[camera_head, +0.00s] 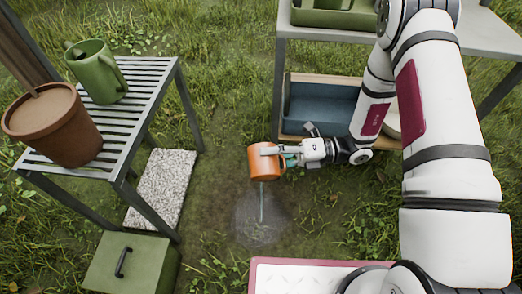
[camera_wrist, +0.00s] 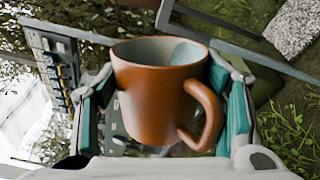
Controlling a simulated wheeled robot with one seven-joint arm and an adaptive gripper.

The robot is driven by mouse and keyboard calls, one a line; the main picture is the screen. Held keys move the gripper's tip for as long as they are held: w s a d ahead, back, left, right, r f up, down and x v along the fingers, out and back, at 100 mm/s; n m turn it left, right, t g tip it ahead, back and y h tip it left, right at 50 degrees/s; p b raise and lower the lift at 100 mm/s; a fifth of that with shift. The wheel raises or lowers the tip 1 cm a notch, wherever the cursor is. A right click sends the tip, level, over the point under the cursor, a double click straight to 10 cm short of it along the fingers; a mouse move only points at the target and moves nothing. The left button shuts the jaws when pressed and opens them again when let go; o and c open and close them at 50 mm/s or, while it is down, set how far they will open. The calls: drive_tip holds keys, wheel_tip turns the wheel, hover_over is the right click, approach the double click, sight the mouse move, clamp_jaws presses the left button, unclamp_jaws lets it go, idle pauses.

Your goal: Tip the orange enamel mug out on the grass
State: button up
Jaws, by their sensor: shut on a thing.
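The orange enamel mug (camera_head: 262,163) is held in the air over the grass, near the middle of the head view. My gripper (camera_head: 283,155) is shut on it from the right. A thin pale stream (camera_head: 262,201) drops from below the mug to a faint misty splash (camera_head: 260,228) on the ground. In the wrist view the mug (camera_wrist: 150,100) sits between the teal finger pads of my gripper (camera_wrist: 165,105), its handle toward the lower right. Its pale grey inside shows in part; how much liquid it holds I cannot tell.
A slatted bench (camera_head: 142,92) at left bears a green watering can (camera_head: 97,72) and a terracotta pot (camera_head: 55,125). A speckled slab (camera_head: 165,185) and green box (camera_head: 128,268) lie below. A grey table (camera_head: 350,36) with a blue bin (camera_head: 318,108) beneath stands behind.

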drive_tip(key=shift+w+a+r+m+p, duration=0.1)
drive_tip(key=shift+w+r+m+p, duration=0.1)
drive_tip(key=shift+w+m+p, duration=0.25)
idle(0.5)
drive_tip(key=shift+w+r+m+p, duration=0.2)
drive_tip(key=shift+m+p, duration=0.1)
drive_tip(key=shift+m, duration=0.3)
drive_tip(key=shift+w+r+m+p, duration=0.1)
drive_tip(key=shift+w+m+p, duration=0.15)
drive_tip(key=shift+m, duration=0.3)
idle(0.6)
drive_tip(key=shift+s+f+n+b, duration=0.3)
drive_tip(key=shift+f+n+b, duration=0.15)
drive_tip(key=shift+n+b, duration=0.25)
drive_tip(key=shift+s+f+n+b, duration=0.3)
drive_tip(key=shift+s+n+b, duration=0.35)
drive_tip(key=shift+s+n, duration=0.35)
drive_tip(key=shift+w+r, duration=0.15)
drive_tip(key=shift+n, duration=0.4)
